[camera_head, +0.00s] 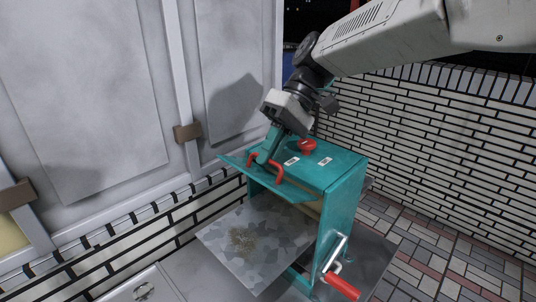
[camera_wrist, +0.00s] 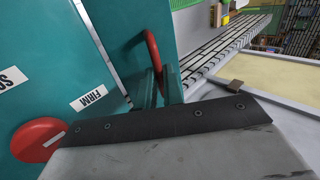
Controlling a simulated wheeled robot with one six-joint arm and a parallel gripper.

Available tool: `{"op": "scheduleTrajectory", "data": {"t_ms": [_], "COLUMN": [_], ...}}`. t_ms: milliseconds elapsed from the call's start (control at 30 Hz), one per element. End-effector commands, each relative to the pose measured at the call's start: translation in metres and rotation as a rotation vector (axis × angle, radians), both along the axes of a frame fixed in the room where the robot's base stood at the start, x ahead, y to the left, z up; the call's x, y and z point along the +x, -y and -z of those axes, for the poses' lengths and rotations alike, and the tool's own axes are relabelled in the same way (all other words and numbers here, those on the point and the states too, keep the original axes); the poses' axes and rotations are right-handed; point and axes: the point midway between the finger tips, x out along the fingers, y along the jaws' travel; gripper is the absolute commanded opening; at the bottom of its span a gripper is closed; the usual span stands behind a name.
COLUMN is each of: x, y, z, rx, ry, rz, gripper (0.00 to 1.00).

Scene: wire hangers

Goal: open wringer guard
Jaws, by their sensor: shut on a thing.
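The wringer is a teal box (camera_head: 342,200) with a red knob (camera_head: 307,147) and two white labels on top; one reads "FIRM" (camera_wrist: 88,98) in the wrist view. Its guard (camera_head: 291,192) is a teal flap along the front top edge, sticking out over the metal tray. A red loop handle (camera_head: 279,172) sits on the guard; it also shows in the wrist view (camera_wrist: 152,52). My gripper (camera_head: 263,157) reaches down from above and is shut on this handle. In the wrist view the fingertips (camera_wrist: 159,88) partly hide the handle's near end.
A grey patterned tray (camera_head: 215,238) with a small brownish patch juts out below the guard. A crank with a red grip (camera_head: 341,286) is on the wringer's right side. Grey panelled doors (camera_head: 80,90) stand close at left. A white brick wall (camera_head: 430,130) is behind right.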

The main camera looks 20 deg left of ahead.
Motion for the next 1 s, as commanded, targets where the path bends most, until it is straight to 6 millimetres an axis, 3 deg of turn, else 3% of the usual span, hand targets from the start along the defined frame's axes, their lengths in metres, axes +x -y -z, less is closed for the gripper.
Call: {"op": "scheduleTrajectory", "data": {"t_ms": [400, 1000], "x": [0.009, 0.012], "y": [0.007, 0.009], "z": [-0.002, -0.003], "rx": [0.079, 0.093], "ry": [-0.192, -0.221], "rz": [-0.002, 0.003], "gripper": [0.00, 0.00]}}
